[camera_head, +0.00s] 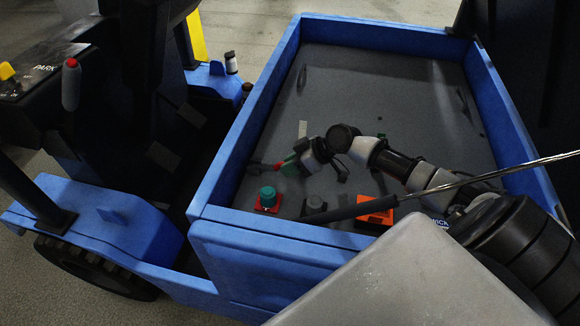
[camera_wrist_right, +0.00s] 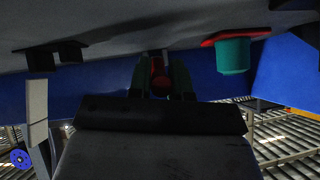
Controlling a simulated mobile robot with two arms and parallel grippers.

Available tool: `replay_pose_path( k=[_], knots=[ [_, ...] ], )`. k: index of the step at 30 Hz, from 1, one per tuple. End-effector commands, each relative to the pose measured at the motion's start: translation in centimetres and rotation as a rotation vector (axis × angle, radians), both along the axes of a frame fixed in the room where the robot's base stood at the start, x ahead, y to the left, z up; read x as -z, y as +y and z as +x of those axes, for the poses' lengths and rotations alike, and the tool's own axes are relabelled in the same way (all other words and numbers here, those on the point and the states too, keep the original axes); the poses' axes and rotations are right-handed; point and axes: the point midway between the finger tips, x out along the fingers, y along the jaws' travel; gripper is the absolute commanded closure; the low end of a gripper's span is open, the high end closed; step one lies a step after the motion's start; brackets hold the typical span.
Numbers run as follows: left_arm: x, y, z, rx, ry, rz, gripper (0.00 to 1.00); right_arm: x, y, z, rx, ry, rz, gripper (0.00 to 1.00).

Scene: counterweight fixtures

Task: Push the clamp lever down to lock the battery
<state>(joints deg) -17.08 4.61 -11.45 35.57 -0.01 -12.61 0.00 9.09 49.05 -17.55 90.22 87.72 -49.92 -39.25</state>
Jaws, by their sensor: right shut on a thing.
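My right gripper (camera_head: 284,166) reaches down into the blue cart's bed near its left wall. Its green fingers also show in the wrist view (camera_wrist_right: 160,82). They are shut on a red handle (camera_wrist_right: 159,84), which I take to be the clamp lever's grip. In the head view a small red part (camera_head: 277,166) shows at the fingertips, with a thin dark bar left of it; the lever's angle is unclear. I cannot clearly identify the battery in either view. My left gripper is not in view.
A teal knob on a red base (camera_head: 267,196) stands in the bed's near left corner, also in the wrist view (camera_wrist_right: 233,54). The bed's far part is clear.

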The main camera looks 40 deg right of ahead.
Motion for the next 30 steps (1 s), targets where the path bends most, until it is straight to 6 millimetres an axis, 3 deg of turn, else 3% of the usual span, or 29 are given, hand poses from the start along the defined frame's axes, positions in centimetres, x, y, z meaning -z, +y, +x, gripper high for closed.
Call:
replay_pose_path(
  k=[9, 10, 14, 23, 30],
  knots=[
    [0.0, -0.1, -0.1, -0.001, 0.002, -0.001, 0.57, -0.2, -0.1, 0.1, 0.003, -0.006, 0.0, 1.0],
    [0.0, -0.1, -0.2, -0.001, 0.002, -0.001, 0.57, -0.2, -0.1, 0.1, 0.003, -0.006, 0.0, 0.77],
    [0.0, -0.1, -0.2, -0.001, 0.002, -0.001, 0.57, -0.2, -0.1, 0.1, 0.002, -0.004, 0.001, 0.57],
    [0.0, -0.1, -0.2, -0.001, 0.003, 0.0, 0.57, -0.1, -0.1, -0.1, 0.001, -0.001, 0.0, 0.56],
    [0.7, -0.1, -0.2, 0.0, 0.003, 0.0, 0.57, -1.9, -2.0, -1.7, -0.001, 0.001, -0.005, 0.56]
  ],
)
